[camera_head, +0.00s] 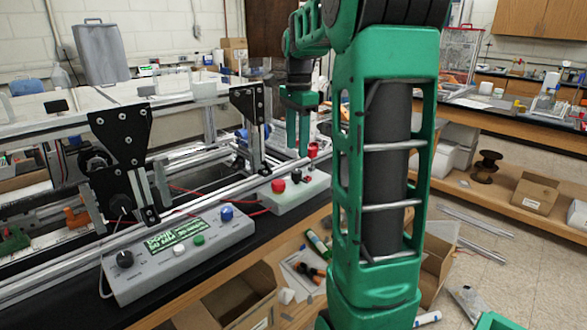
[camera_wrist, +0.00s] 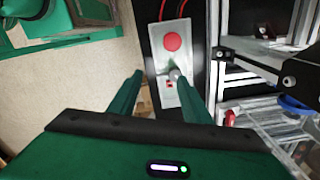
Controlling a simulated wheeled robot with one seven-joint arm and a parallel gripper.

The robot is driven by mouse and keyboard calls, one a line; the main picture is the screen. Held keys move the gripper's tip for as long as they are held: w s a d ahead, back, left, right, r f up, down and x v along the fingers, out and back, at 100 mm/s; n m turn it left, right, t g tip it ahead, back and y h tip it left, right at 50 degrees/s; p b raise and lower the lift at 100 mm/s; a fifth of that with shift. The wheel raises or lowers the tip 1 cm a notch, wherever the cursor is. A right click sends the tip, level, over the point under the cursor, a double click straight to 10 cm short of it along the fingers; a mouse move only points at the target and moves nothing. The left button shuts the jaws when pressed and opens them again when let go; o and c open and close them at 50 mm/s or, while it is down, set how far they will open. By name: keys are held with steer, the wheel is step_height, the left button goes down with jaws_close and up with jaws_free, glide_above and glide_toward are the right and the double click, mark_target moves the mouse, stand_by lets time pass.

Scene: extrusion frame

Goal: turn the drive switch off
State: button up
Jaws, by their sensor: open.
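No label there is readable, so I cannot tell which is the drive switch. My gripper (camera_head: 298,148) is open, pointing down over the box's far part. In the wrist view the box (camera_wrist: 163,23) shows the red button (camera_wrist: 172,42), with a small red rectangular part (camera_wrist: 169,84) nearer. My gripper's fingers (camera_wrist: 156,76) are apart. A grey rounded tip shows at the right fingertip; contact is unclear.
A grey control box (camera_head: 190,258) with a lit green display, a blue knob and several buttons sits at the front left. The aluminium frame with black brackets (camera_head: 125,150) runs beside the switch box. An open cardboard box (camera_head: 240,300) stands below the bench edge.

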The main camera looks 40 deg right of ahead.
mark_target(296, 171)
steer(key=w+d+m, duration=0.3)
steer(key=f, duration=1)
steer(key=shift+w+d, duration=0.15)
steer(key=shift+w, duration=0.05)
steer(key=shift+n, duration=0.3)
steer(key=c, duration=1)
